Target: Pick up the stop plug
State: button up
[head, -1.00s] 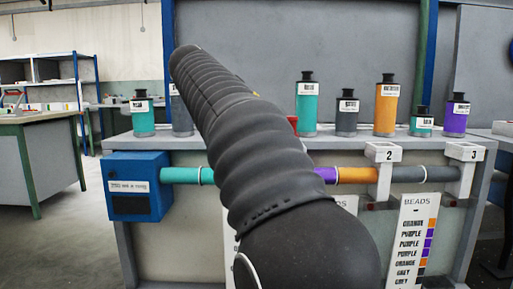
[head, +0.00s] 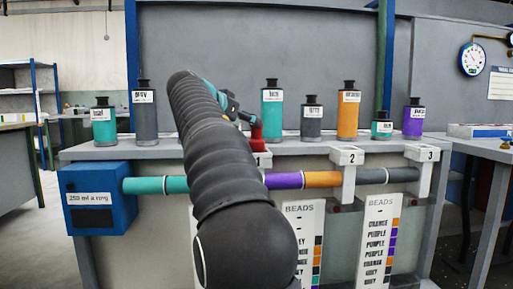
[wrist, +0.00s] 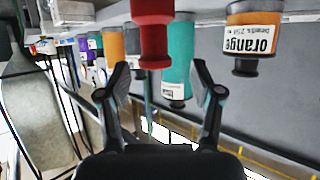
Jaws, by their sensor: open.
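The stop plug looks to be the red piece (head: 257,146), standing upright at the shelf's front edge by the post marked 1. In the wrist view, which is upside down, the red plug (wrist: 153,28) is just beyond the fingertips and roughly between their lines. My gripper (wrist: 157,80) is open and empty, with its two dark fingers spread apart. In the head view my gripper (head: 244,116) is close to the plug's top left, partly hidden behind my arm. I cannot tell the exact gap to the plug.
Several labelled bottles stand on the shelf, including a teal one (head: 272,108) and an orange one (head: 348,115). In the wrist view an orange bottle (wrist: 250,30) stands beside the plug. Below runs a tube of coloured segments from a blue box (head: 98,200). Two bead charts (head: 378,240) hang in front.

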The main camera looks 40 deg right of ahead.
aim_at(256, 139)
jog(key=x, duration=0.5)
jog(key=shift+s+d+r, duration=0.1)
jog(key=shift+s+d, duration=0.1)
jog(key=shift+s, duration=0.05)
grip_shut()
